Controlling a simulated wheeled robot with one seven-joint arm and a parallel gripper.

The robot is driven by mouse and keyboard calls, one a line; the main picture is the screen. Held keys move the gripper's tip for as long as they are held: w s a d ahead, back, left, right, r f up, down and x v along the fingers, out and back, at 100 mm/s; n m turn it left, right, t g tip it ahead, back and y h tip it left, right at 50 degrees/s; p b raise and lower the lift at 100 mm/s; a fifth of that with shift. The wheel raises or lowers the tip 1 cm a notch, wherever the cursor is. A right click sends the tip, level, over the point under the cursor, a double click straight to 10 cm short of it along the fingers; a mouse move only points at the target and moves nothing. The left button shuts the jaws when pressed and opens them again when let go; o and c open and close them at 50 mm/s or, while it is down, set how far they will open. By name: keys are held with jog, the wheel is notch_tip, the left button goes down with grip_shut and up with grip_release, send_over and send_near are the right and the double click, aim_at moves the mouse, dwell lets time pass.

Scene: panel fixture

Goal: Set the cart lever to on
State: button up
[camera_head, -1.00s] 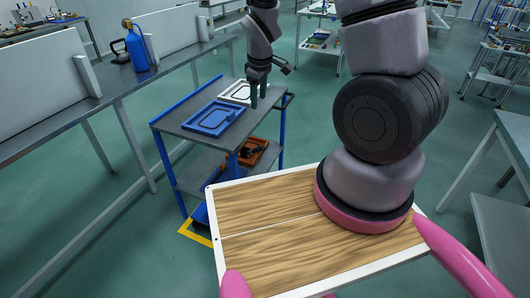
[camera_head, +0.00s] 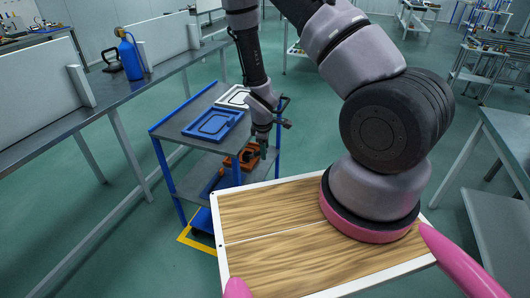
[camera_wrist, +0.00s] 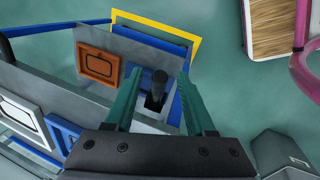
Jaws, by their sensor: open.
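The blue-framed cart (camera_head: 167,124) stands left of centre in the head view. I cannot make out the lever in the head view.
A blue tray (camera_head: 213,125) and a white tray (camera_head: 234,97) lie on the cart's top. An orange tray (camera_wrist: 97,64) is on the lower shelf. A long bench (camera_head: 100,103) with a blue bottle (camera_head: 130,58) runs at left. Yellow floor tape (camera_head: 190,239) borders the cart.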

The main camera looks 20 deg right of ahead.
jog(key=shift+x, duration=1)
jog(key=shift+c, duration=0.3)
grip_shut()
dwell(0.5)
